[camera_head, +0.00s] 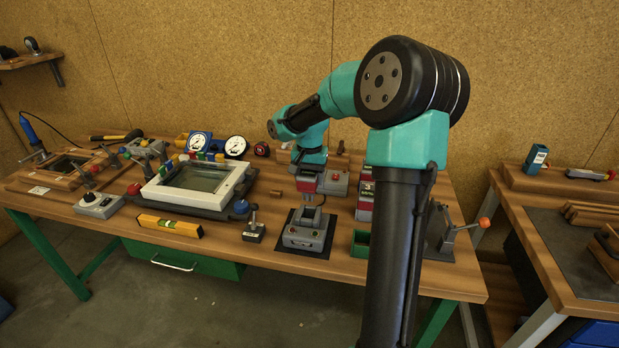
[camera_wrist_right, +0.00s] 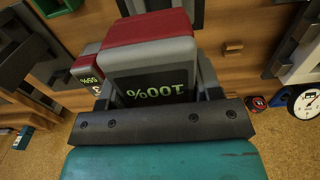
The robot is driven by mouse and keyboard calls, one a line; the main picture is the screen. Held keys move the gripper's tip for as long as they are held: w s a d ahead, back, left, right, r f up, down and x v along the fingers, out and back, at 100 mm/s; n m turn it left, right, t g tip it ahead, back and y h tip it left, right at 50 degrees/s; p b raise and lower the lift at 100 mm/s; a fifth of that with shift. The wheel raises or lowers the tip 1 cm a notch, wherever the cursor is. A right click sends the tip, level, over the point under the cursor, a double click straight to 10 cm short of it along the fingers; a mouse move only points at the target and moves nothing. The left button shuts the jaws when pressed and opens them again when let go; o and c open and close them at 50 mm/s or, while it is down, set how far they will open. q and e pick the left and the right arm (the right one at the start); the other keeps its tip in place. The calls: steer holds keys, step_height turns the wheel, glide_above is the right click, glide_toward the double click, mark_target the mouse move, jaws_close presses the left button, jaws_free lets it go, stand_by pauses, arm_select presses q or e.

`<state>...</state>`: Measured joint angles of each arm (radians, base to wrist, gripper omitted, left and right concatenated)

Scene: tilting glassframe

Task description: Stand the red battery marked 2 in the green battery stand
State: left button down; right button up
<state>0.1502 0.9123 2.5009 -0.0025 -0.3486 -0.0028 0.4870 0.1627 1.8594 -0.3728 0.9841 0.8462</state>
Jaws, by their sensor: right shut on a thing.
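My right gripper (camera_head: 308,176) reaches down from above near the middle of the bench. It is shut on a red and grey battery (camera_wrist_right: 150,70) whose display reads 100% in the wrist view. Its number is not readable. In the head view the held battery (camera_head: 305,187) shows just under the wrist, above and behind a grey device. The green battery stand (camera_head: 361,243) is at the front edge, right of the gripper, partly hidden by my arm. A corner of it seems to show in the wrist view (camera_wrist_right: 58,4). My left gripper is not in view.
Another red and grey battery (camera_head: 366,192) marked 3 stands behind the stand. A grey device (camera_head: 304,236) on a dark mat lies left of the stand. A white-framed glass panel (camera_head: 196,183), a yellow level (camera_head: 170,225) and gauges (camera_head: 236,147) are further left.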

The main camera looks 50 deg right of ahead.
steer(key=shift+r, duration=0.3)
steer(key=shift+r, duration=2.55)
